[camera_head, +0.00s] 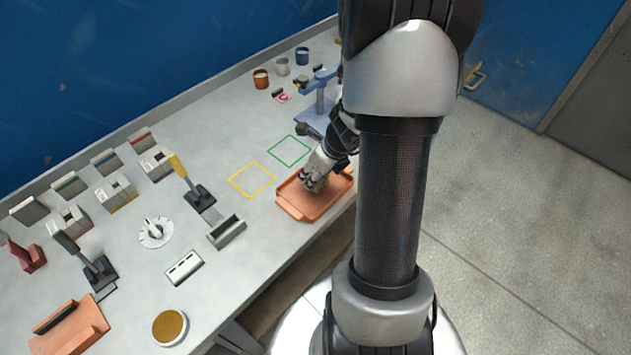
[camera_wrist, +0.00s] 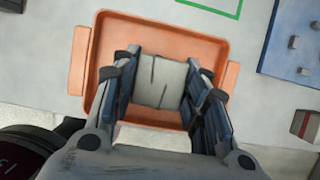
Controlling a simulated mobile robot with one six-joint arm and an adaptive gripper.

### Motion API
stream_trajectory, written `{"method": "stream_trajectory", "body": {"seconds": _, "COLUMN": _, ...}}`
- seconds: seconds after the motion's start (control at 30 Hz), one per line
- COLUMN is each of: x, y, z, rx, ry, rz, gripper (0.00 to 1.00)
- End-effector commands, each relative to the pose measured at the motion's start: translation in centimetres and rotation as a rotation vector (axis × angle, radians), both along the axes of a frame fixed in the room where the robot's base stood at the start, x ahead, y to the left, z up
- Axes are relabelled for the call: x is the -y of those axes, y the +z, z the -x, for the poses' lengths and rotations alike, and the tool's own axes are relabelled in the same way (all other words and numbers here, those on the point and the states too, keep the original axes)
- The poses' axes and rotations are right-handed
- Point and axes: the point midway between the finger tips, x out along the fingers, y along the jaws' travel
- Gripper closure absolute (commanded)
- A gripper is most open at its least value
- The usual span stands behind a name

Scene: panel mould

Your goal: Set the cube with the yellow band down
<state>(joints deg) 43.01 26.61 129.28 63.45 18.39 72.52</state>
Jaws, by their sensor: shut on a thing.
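My gripper (camera_head: 314,178) is low over the orange tray (camera_head: 292,212) at the right of the bench. In the wrist view my gripper (camera_wrist: 157,72) is shut on a pale grey cube (camera_wrist: 160,82), with one finger on each side. The cube's upper face shows dark lines; no yellow band shows on the visible face. The cube is in front of the orange tray (camera_wrist: 165,22) in that view, within its outline. I cannot tell whether it touches the tray floor. In the head view the cube is hard to make out at my gripper.
A yellow square outline (camera_head: 264,169) and a green square outline (camera_head: 302,142) lie on the bench left of and behind the tray. A blue stand (camera_head: 320,100) is behind it. A lever with a yellow handle (camera_head: 178,166) stands further left. Several cups are at the back.

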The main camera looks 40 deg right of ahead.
Motion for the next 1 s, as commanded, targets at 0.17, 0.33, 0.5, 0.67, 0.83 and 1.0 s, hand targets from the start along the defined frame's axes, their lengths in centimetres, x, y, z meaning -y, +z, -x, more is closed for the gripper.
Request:
{"method": "stream_trajectory", "body": {"seconds": 0.17, "x": 0.0, "y": -2.5, "z": 0.0, "rx": 0.000, "ry": -0.002, "rz": -0.001, "gripper": 0.86}}
{"method": "stream_trajectory", "body": {"seconds": 0.33, "x": 0.0, "y": -2.2, "z": 0.0, "rx": 0.000, "ry": 0.000, "rz": 0.001, "gripper": 0.86}}
{"method": "stream_trajectory", "body": {"seconds": 0.5, "x": 0.0, "y": -2.6, "z": 0.0, "rx": 0.000, "ry": -0.001, "rz": 0.000, "gripper": 0.86}}
{"method": "stream_trajectory", "body": {"seconds": 0.67, "x": 0.0, "y": -2.5, "z": 0.0, "rx": 0.000, "ry": 0.000, "rz": 0.000, "gripper": 0.51}}
{"method": "stream_trajectory", "body": {"seconds": 0.83, "x": 0.0, "y": -2.5, "z": 0.0, "rx": 0.000, "ry": 0.000, "rz": 0.000, "gripper": 0.40}}
{"method": "stream_trajectory", "body": {"seconds": 1.0, "x": 0.0, "y": -2.5, "z": 0.0, "rx": 0.000, "ry": 0.000, "rz": 0.000, "gripper": 0.39}}
